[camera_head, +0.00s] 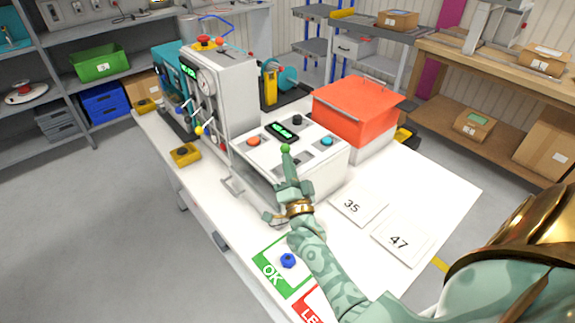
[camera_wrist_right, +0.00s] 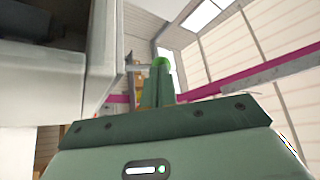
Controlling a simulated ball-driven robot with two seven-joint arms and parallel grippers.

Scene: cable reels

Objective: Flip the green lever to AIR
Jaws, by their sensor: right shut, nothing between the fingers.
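The green lever shows as a round green knob (camera_head: 285,148) in front of the white control box (camera_head: 325,175). In the right wrist view the knob (camera_wrist_right: 161,62) sits just past my fingertips, and a thin grey rod seems to run from it toward the box on the left. My right gripper (camera_head: 288,166) is shut and empty, pointing up with its tips right by the knob; I cannot tell whether they touch. It also shows in the right wrist view (camera_wrist_right: 158,86). The AIR marking cannot be made out. My left gripper is out of view.
A grey machine (camera_head: 228,85) with blue- and yellow-knobbed levers stands left of the box. Cards 35 (camera_head: 352,206) and 47 (camera_head: 400,243) lie to the right. A green OK mat (camera_head: 268,272) with a blue piece (camera_head: 288,261) lies in front.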

